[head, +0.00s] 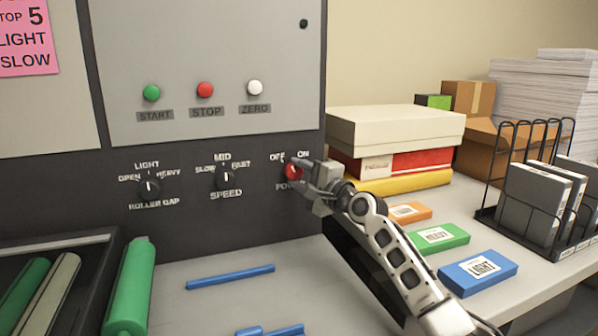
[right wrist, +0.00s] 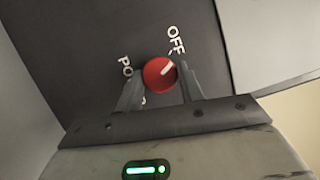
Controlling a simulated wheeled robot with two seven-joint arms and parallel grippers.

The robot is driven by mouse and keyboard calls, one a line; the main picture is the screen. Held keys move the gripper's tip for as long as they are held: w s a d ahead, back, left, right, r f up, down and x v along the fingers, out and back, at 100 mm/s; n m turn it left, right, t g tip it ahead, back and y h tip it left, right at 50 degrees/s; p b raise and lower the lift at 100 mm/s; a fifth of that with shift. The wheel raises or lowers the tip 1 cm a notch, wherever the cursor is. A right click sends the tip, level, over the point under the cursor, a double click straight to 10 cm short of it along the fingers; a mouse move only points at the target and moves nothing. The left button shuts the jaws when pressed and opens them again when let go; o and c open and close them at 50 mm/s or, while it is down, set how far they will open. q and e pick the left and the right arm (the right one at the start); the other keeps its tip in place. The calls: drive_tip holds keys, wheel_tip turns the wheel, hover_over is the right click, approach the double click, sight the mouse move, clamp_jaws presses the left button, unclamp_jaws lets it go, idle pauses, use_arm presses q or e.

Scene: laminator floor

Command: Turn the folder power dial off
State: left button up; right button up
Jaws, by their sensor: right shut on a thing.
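The red power dial (head: 291,171) is on the dark lower panel, with OFF at its upper left, ON at its upper right and POWER below. It also shows in the right wrist view (right wrist: 158,75). My right gripper (head: 298,175) is at the dial, with a finger on each side of it, shut on it. In the right wrist view, the dial's white mark points to the upper right, near the OFF lettering but not squarely at it. The ON lettering is hidden there. My left gripper is not in view.
The speed dial (head: 226,177) and roller gap dial (head: 149,188) are to the left on the same panel. Start, stop and zero buttons (head: 205,90) are above. Boxes (head: 395,130) stand close to the right of my gripper. Blue rods (head: 230,276) lie on the table below.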

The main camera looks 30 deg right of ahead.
drive_tip(key=shift+r+n+g+p, duration=0.1)
drive_tip(key=shift+n+g+p, duration=0.5)
drive_tip(key=shift+n+p, duration=0.7)
drive_tip(key=shift+n, duration=0.5)
drive_tip(key=o, duration=1)
drive_tip(key=shift+s, duration=0.1)
drive_tip(key=s+b, duration=0.1)
drive_tip(key=s, duration=0.4)
drive_tip(key=s+d, duration=0.1)
drive_tip(key=s, duration=0.4)
drive_tip(key=s+d+b, duration=0.1)
drive_tip(key=s, duration=0.4)
drive_tip(key=shift+s+d+r+b, duration=0.2)
drive_tip(key=shift+s+r+b, duration=0.05)
drive_tip(key=shift+s+b, duration=0.05)
